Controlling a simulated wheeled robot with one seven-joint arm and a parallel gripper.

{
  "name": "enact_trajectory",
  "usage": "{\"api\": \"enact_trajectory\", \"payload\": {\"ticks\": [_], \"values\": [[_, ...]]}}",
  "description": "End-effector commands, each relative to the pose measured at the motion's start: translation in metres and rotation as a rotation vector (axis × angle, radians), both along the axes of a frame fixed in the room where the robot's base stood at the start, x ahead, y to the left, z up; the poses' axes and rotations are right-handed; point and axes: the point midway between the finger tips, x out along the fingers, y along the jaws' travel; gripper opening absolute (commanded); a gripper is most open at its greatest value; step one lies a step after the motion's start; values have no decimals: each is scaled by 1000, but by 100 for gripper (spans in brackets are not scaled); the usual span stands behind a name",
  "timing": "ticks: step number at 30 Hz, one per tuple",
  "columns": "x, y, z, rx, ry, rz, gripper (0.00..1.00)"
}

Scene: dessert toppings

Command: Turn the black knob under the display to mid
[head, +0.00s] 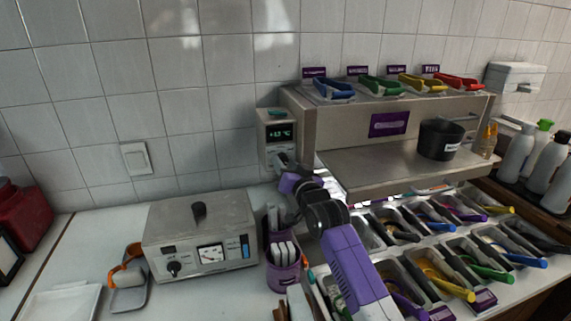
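A small pale control unit (264,131) with a lit dark display (280,134) is mounted on the tiled wall, left of the steel shelf. My arm reaches up from the lower right, and my gripper (283,161) is at the unit's lower front, just under the display. The black knob under the display cannot be made out behind my gripper, so its setting is hidden. The fingers are small and dark here; I cannot tell if they are open, shut or touching the knob.
A metal box (225,221) with a meter and its own black knob (173,269) stands left on the counter. A purple holder (283,276) stands close beside my arm. Topping trays with coloured tongs fill the right. The steel shelf (375,170) is right of my gripper.

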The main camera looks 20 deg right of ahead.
Motion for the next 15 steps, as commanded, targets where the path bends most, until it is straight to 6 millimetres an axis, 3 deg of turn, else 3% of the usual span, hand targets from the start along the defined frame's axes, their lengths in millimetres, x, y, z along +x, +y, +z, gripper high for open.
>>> {"api": "enact_trajectory", "payload": {"ticks": [8,15], "values": [[1,0,0,0,0,0,40],[1,0,0,1,0,0,0]]}}
